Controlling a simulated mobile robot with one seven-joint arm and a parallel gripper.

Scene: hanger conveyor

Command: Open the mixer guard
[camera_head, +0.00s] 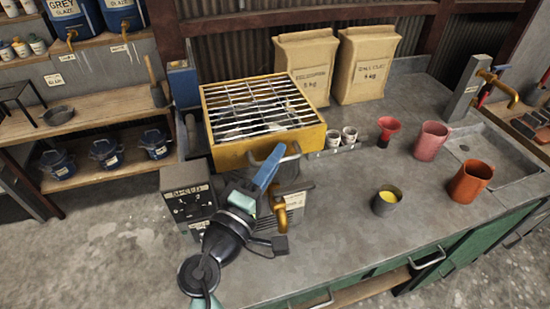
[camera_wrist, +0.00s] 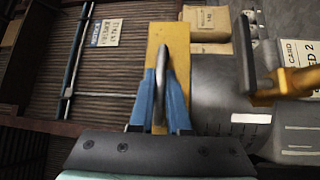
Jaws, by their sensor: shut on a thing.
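The mixer is a yellow box (camera_head: 228,154) on the counter with a guard of metal bars (camera_head: 262,103) across its top. Pale material shows under the bars. A dark grey bar handle (camera_head: 293,152) stands at the front of the box, and my gripper (camera_head: 274,158) reaches it from the front with its blue fingers. In the wrist view my gripper (camera_wrist: 160,90) is shut on the grey handle (camera_wrist: 160,62), with a yellow panel (camera_wrist: 178,40) behind it. My arm hides part of the box's front; I cannot tell whether the guard is slightly raised.
Two paper bags (camera_head: 365,65) stand behind. A grey control box (camera_head: 188,200) is left of my arm. The front counter is clear.

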